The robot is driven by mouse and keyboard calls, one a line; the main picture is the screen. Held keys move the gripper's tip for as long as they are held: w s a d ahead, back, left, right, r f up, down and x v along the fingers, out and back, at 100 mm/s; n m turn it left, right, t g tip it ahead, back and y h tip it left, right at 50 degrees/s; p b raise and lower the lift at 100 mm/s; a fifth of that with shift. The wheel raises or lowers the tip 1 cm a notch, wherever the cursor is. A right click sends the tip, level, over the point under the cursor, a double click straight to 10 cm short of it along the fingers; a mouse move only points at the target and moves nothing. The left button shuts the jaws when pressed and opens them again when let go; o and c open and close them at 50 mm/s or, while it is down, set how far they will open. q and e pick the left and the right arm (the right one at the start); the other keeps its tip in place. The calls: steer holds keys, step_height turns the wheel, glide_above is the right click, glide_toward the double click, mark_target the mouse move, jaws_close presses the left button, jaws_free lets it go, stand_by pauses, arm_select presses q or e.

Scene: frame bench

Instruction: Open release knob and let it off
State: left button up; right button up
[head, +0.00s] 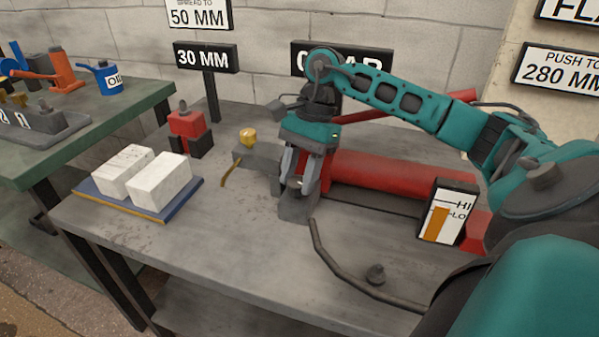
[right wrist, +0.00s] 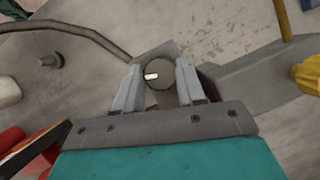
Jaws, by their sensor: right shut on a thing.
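The release knob (right wrist: 165,72) shows in the right wrist view as a round grey-brown cap with a white mark at its left side. My right gripper (right wrist: 158,82) is shut on it, with one pale finger at each side. In the head view my right gripper (head: 303,188) points down over a grey block (head: 297,208) at the left end of a red cylinder (head: 385,172). The knob is mostly hidden there by the fingers. My left gripper is not in view.
A yellow knob (head: 248,137) sits on grey metal left of the gripper. A gauge plate (head: 449,212) with an orange bar stands at the right. A curved dark rod (head: 345,270) lies in front. Two white blocks (head: 160,183) rest on a blue tray (head: 112,206).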

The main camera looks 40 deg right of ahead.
steer(key=shift+n, duration=0.4)
steer(key=o, duration=1.1)
steer(key=shift+c, duration=0.2)
steer(key=p+v, duration=0.3)
steer(key=v, duration=1)
steer(key=shift+w, duration=0.2)
steer(key=shift+a, duration=0.2)
